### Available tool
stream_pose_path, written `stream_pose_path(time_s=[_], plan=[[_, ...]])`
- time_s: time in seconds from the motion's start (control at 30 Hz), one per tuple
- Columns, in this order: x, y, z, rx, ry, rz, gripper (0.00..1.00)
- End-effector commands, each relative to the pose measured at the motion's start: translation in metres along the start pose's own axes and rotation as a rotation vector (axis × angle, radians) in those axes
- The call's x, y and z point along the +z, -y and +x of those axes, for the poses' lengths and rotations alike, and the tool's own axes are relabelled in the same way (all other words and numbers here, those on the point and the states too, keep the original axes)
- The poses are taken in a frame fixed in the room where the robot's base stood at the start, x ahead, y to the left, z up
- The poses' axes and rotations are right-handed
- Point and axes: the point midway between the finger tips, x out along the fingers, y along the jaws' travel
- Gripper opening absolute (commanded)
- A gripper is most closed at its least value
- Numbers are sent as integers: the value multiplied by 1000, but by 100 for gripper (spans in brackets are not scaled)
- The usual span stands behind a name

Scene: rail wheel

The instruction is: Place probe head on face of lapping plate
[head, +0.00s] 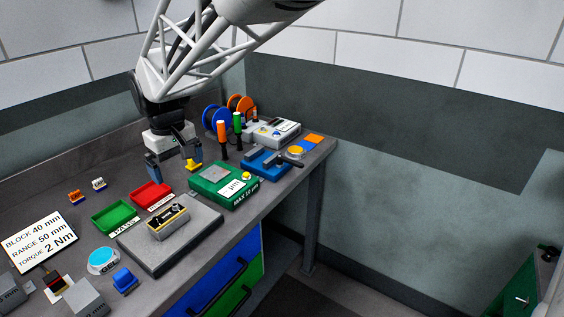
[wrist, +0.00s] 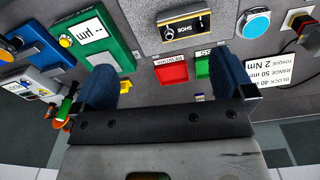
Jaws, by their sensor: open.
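My gripper (head: 172,166) is open and empty above the back of the bench. Both fingers also show in the wrist view (wrist: 164,76), wide apart with nothing between them. A small yellow piece with a dark top (head: 194,166), possibly the probe head, is close beside the right finger in the head view; I cannot tell whether they touch. A green gauge unit (head: 208,192) with a µm display carries a flat grey square (head: 215,173), possibly the lapping plate's face. The unit also shows in the wrist view (wrist: 108,35), partly behind a finger.
A grey slab (head: 150,263) bears a yellow-edged SHOE box (head: 167,222). Red (head: 151,194) and green (head: 114,217) trays lie left of the gauge. A blue unit (head: 263,164), upright orange and green handles (head: 221,135) and spools (head: 212,118) stand right and behind.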

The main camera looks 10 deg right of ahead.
Motion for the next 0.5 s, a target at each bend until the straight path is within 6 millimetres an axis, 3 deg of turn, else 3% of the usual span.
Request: stream_pose_path(time_s=[0.2, 0.5], plan=[[71, -40, -17, 12, -37, 124, 100], [172, -74, -25, 31, -84, 295, 100]])
